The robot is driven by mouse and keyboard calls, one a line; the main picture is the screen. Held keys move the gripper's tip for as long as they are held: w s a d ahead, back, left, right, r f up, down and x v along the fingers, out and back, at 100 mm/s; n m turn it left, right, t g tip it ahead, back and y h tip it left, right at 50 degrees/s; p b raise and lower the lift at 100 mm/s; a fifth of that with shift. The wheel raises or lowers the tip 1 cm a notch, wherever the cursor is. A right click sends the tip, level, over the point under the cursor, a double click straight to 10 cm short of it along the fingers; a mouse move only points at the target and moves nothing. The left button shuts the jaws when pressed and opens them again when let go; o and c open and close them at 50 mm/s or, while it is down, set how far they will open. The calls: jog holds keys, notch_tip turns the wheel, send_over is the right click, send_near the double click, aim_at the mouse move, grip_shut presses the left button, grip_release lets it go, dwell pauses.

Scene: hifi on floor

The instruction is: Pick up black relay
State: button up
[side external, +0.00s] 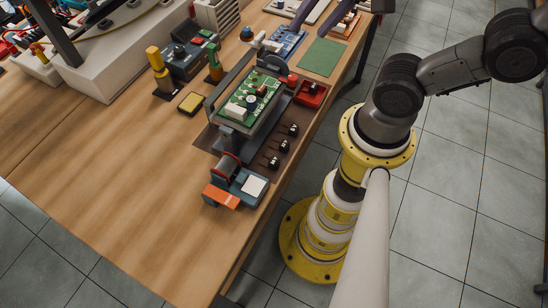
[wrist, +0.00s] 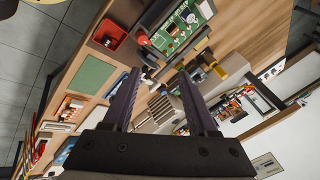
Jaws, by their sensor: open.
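Several small black parts (side external: 285,145) with light tips lie in a row on the brown mat (side external: 297,158) at the right of the table, in the side view. A red tray (side external: 310,93) beside them holds a small dark piece. The tray also shows at the upper left of the wrist view (wrist: 108,35). I cannot tell which dark part is the black relay. My gripper (wrist: 159,73) is open and empty, its two dark purple fingers apart. It is above the table, away from the mat, with the red tray beyond its fingertips.
A green circuit board (side external: 264,86) sits in a raised holder left of the black parts. A blue and orange device (side external: 236,187) stands in front. A green pad (side external: 321,57) lies behind the tray. The table's front left is bare wood.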

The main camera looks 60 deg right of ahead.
jog(key=w+a+f+m+g, duration=0.1)
jog(key=w+a+f+m, duration=0.15)
jog(key=m, duration=0.35)
jog(key=m+g, duration=0.2)
jog(key=g, duration=0.2)
send_over(274, 161)
notch_tip(274, 161, down, 8)
jog(key=f, duration=0.7)
jog(key=shift+s+f, duration=0.35)
jog(key=shift+s, duration=0.05)
jog(key=shift+w+f, duration=0.2)
jog(key=shift+f, duration=1.2)
jog(key=shift+w+f, duration=0.2)
jog(key=shift+f, duration=1.15)
grip_shut()
